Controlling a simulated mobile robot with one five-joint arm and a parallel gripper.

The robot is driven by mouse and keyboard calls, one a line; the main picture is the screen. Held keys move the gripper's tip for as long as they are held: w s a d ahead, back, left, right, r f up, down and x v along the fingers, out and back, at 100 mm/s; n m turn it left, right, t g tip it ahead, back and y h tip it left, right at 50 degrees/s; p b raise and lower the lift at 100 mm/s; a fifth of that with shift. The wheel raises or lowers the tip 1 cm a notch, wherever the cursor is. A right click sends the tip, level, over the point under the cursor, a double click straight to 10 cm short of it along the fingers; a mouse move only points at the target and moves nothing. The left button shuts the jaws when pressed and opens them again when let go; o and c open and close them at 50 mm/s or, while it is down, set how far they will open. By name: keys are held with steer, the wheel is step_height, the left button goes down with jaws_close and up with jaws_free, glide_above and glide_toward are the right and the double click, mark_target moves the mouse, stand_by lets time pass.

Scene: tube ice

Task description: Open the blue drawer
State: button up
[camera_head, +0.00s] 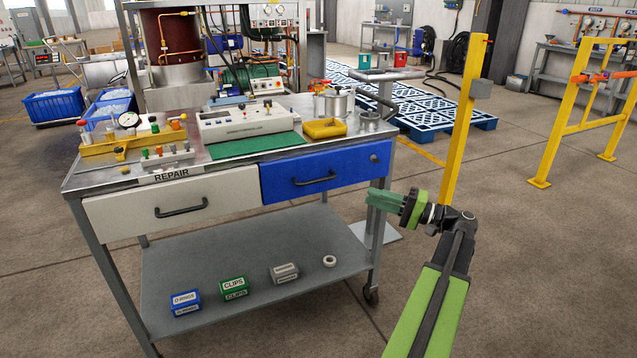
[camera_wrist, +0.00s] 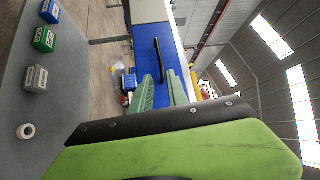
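The blue drawer (camera_head: 335,168) is shut in the right half of the repair bench's front, with a dark bar handle (camera_head: 314,180) and a round lock near its right end. My gripper (camera_head: 370,199) is in front of the drawer's right end, to the right of the handle and apart from it. In the wrist view the blue drawer (camera_wrist: 147,55) and its handle (camera_wrist: 159,60) lie beyond my green fingers (camera_wrist: 162,92). The fingers stand apart with nothing between them.
A white drawer (camera_head: 165,208) is to the left. The bench's lower shelf (camera_head: 230,265) holds small labelled boxes and a white ring. A yellow tray (camera_head: 325,128) and instruments stand on top. A yellow post (camera_head: 465,120) rises behind my arm. The floor at the front right is clear.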

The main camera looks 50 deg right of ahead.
mark_target(320, 181)
steer(key=p+x, duration=0.2)
steer(key=x, duration=1.5)
steer(key=shift+w+a, duration=0.1)
steer(key=shift+w, duration=0.05)
jaws_close()
stand_by(0.6)
